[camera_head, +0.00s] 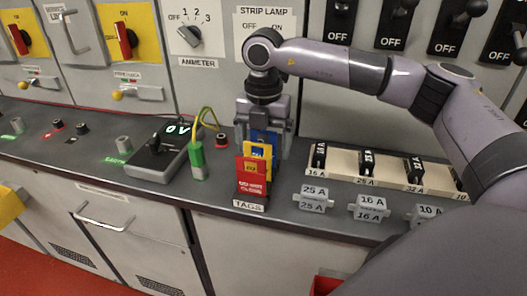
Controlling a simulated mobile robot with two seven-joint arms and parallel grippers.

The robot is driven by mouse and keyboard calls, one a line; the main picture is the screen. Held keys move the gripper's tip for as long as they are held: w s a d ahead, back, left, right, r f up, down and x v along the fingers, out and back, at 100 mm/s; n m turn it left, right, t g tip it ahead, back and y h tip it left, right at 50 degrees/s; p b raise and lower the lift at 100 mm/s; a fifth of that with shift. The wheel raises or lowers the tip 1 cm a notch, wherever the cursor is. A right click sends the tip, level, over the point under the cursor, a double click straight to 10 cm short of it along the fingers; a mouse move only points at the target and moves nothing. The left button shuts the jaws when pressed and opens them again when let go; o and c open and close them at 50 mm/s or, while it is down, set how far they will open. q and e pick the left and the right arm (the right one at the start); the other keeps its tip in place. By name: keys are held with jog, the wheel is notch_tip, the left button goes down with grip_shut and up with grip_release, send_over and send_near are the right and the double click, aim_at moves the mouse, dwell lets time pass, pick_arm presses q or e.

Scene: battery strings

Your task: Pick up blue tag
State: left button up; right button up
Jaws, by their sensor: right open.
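A blue tag (265,136) stands at the back of the tag rack (250,206), which is labelled TAGS and sits on the counter. A yellow tag (258,151) and a red tag (253,172) stand in front of it and hide its lower part. My right gripper (264,142) points down at the rack, with its open fingers on either side of the blue tag. I cannot tell whether the fingers touch it. My left gripper is not in view.
A meter (158,163) reading 0 V and a green probe (197,161) stand left of the rack. Right of it are a cream fuse holder (340,158) and several grey labelled blocks (314,197). Switch panels (215,75) rise behind the counter.

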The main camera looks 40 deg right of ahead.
jog(key=shift+f, duration=0.8)
jog(key=c, duration=1.1)
jog(key=shift+r, duration=0.15)
jog(key=shift+r, duration=0.25)
jog(key=shift+r+p, duration=0.95)
jog(key=shift+r, duration=8.7)
